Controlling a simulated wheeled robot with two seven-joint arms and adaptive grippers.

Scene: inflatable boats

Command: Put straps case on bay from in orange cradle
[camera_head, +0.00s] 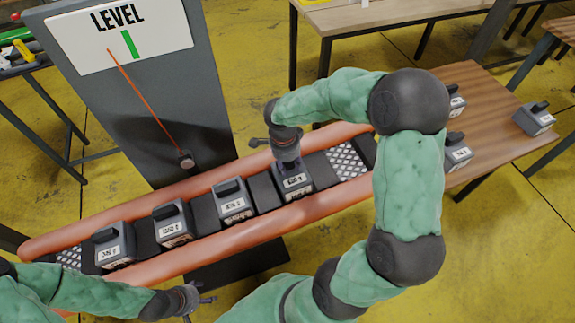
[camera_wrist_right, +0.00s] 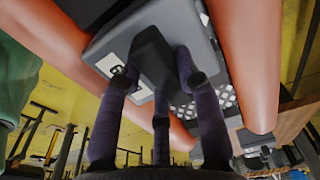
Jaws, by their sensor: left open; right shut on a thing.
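The orange cradle (camera_head: 245,238) is a pair of long orange tubes running from lower left to upper right. Several grey cases with black handles and white labels sit in a row between them; I cannot read which label is straps. My right gripper (camera_head: 288,166) is shut on the handle of the rightmost case (camera_head: 292,186) in this row. In the right wrist view my fingers (camera_wrist_right: 157,85) close around the black handle of that grey case (camera_wrist_right: 195,35), between the orange tubes. My left gripper (camera_head: 192,299) is open and empty in front of the cradle.
Dark pads and a bare mesh patch (camera_head: 346,161) lie between the tubes. A grey post carries a LEVEL board (camera_head: 118,35) with a red pointer, left of its green mark. A wooden table (camera_head: 482,100) at right holds more cases (camera_head: 534,119).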

